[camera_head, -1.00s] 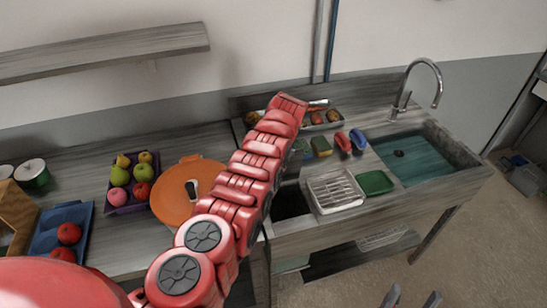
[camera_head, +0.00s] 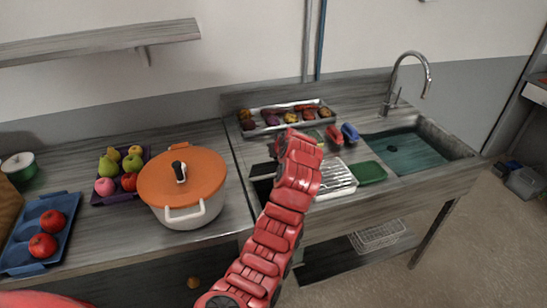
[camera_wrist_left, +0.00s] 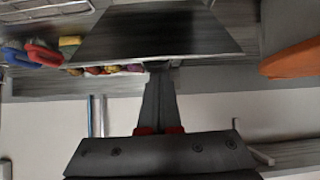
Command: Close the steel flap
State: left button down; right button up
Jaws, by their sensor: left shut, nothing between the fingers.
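The steel flap (camera_wrist_left: 155,32) is a dark, smooth panel across the top of the left wrist view. In the head view a dark edge (camera_head: 262,170) that looks like part of it shows at the dark opening left of the dish rack, partly hidden by my left arm. My left gripper (camera_wrist_left: 160,70) is shut and empty. Its fingertips are at the flap's edge in the wrist view; I cannot tell whether they touch. In the head view my arm hides most of the gripper. My right gripper is not in view.
An orange-lidded pot (camera_head: 205,215) stands left of my arm. A white dish rack (camera_head: 338,181), green tray (camera_head: 368,173) and sink (camera_head: 405,150) lie to the right. A vegetable tray (camera_head: 322,124) is behind. A fruit tray (camera_head: 107,198) and blue tray (camera_head: 68,225) are at left.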

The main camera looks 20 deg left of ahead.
pick_arm(q)
jog(key=s+d+f+t+y+b, duration=0.1)
jog(key=s+f+t+y+b, duration=0.1)
jog(key=b, duration=0.9)
jog(key=s+d+f+t+y+b, duration=0.2)
jog(key=f+b, duration=0.4)
jog(key=b, duration=0.5)
jog(key=s+d+f+t+y+b, duration=0.2)
jog(key=s+f+t+b, duration=0.2)
jog(key=b, duration=0.7)
jog(key=shift+d+f+t, duration=0.15)
jog(key=shift+f+t, duration=0.15)
jog(key=shift+t, duration=0.1)
jog(key=shift+s+d+y+b, duration=0.1)
jog(key=shift+s+y+b, duration=0.15)
jog(key=shift+b, duration=0.75)
jog(key=shift+w, duration=0.1)
